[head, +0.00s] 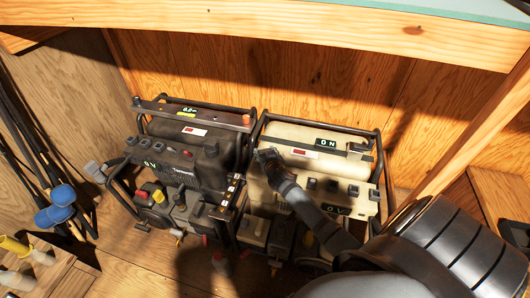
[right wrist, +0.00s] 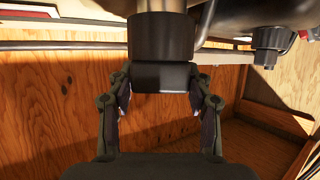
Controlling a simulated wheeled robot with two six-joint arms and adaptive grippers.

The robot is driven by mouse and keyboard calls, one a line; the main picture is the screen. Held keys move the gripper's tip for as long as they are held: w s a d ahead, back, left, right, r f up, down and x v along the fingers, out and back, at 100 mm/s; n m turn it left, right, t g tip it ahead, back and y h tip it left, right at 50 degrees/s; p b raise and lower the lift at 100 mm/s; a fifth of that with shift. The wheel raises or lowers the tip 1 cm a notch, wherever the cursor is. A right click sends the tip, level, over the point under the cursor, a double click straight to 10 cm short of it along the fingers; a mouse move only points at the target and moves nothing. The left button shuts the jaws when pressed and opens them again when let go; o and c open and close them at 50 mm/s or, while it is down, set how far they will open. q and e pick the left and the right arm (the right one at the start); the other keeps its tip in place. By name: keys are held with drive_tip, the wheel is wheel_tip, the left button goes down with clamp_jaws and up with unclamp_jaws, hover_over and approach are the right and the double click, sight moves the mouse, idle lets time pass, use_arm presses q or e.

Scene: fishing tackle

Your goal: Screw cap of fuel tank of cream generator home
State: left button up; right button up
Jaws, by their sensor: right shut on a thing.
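The cream generator (head: 302,160) stands on the right of the pair on the wooden floor, in a dark tube frame. My right gripper (head: 268,159) reaches its cream tank from the lower right, at the tank's left part. In the right wrist view, the fingers of the gripper (right wrist: 160,98) close on both sides of a black stepped cap (right wrist: 161,77). The cap lines up with a tan neck (right wrist: 165,6); I cannot tell how far it is screwed in. In the head view the gripper hides the cap.
A black generator (head: 185,150) stands close on the left, with little room between the frames. A wooden shelf edge (head: 300,35) crosses above, and a wooden wall (head: 285,85) stands behind. Blue-headed tools (head: 58,203) lean at the far left.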

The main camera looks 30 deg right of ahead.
drive_tip(key=shift+f+b, duration=0.75)
drive_tip(key=shift+f, duration=0.15)
drive_tip(key=o, duration=1.2)
drive_tip(key=shift+o, duration=0.2)
drive_tip(key=v, duration=1.2)
